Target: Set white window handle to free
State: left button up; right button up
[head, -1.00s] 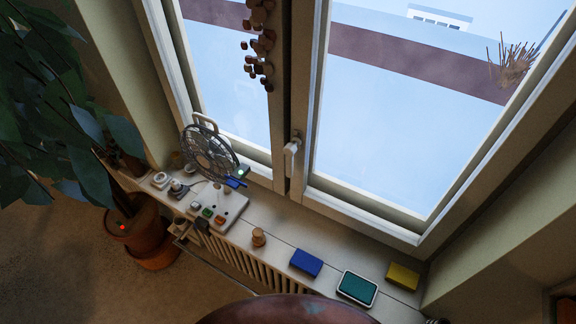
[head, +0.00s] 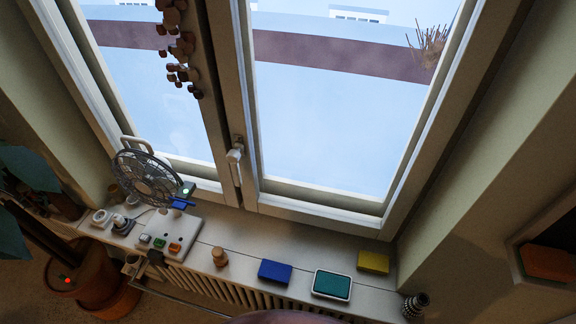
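The white window handle (head: 235,163) is on the middle post of the closed-looking window, a little left of the picture's centre. It points down, with its upper end at the mount on the frame. Nothing touches it. Neither of my grippers shows in the head view, so I cannot see whether they are open or shut.
The sill (head: 240,240) below the handle carries a fan (head: 147,178), a white switch panel (head: 172,240), a wooden figure (head: 219,257), a blue box (head: 274,272), a teal box (head: 331,285), a yellow box (head: 373,262) and a patterned vase (head: 415,304). Wooden discs (head: 180,50) hang upper left.

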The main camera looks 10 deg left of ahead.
aim_at(233, 157)
jog(key=z, duration=1.4)
jog(key=k, duration=1.25)
jog(key=u, duration=2.3)
